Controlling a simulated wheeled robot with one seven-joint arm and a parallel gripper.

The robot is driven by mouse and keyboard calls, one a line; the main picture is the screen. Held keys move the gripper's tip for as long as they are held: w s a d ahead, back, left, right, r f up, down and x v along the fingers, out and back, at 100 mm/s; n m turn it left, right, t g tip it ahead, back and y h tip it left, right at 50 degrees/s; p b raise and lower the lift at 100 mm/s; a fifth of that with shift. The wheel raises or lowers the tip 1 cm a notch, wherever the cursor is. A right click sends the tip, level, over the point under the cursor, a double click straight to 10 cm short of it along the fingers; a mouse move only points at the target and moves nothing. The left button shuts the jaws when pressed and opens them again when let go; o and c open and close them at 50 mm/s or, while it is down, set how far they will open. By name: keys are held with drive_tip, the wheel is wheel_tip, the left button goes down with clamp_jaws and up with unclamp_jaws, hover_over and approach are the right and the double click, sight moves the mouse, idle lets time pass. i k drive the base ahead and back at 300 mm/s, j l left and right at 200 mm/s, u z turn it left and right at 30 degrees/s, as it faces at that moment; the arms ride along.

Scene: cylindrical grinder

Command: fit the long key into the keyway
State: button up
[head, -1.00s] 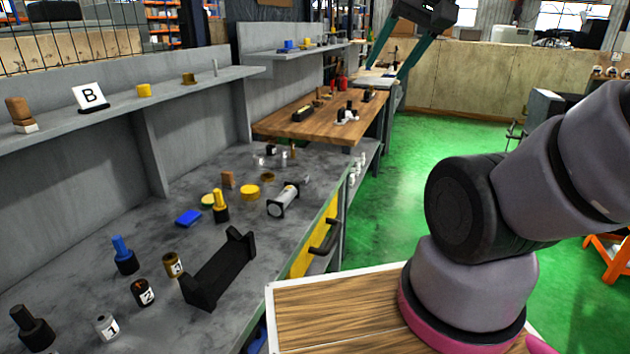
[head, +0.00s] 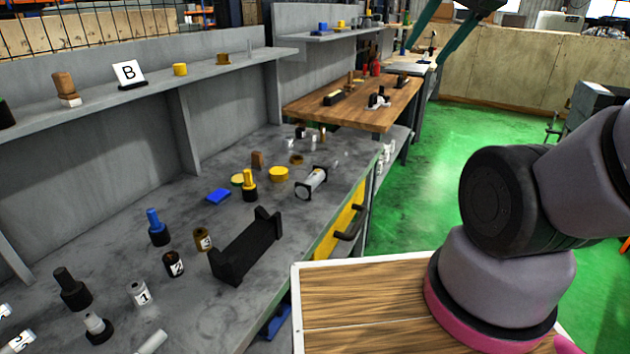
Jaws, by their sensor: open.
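My gripper (head: 424,56) shows at the top of the head view, cut off by the upper edge. I cannot pick out the long key or the keyway for sure. A light cylinder with dark ends (head: 311,182) lies on the grey bench, but no slot can be made out on it. Small dark parts on the wooden bench top (head: 300,112) are too small to tell.
A black cradle (head: 247,247) stands near the front of the grey bench among several numbered bottles, blue and yellow knobs and a blue block (head: 218,196). A shelf with a "B" sign (head: 129,74) runs above. The green floor (head: 450,165) right of the benches is open.

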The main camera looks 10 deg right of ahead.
sight(303, 190)
drive_tip(key=k, duration=0.4)
drive_tip(key=u, duration=0.35)
drive_tip(key=k+u, duration=0.15)
drive_tip(key=u, duration=0.6)
drive_tip(key=i+l, duration=0.15)
drive_tip(key=l, duration=0.2)
drive_tip(key=i+l, duration=0.15)
drive_tip(key=l, duration=0.2)
drive_tip(key=i+l, duration=0.15)
drive_tip(key=l, duration=0.2)
drive_tip(key=i+l+u, duration=0.1)
drive_tip(key=l, duration=0.25)
drive_tip(key=i+l, duration=0.15)
drive_tip(key=l, duration=0.2)
drive_tip(key=i+l, duration=0.15)
drive_tip(key=l, duration=0.2)
drive_tip(key=i+l, duration=0.1)
drive_tip(key=l, duration=0.25)
drive_tip(key=u, duration=0.05)
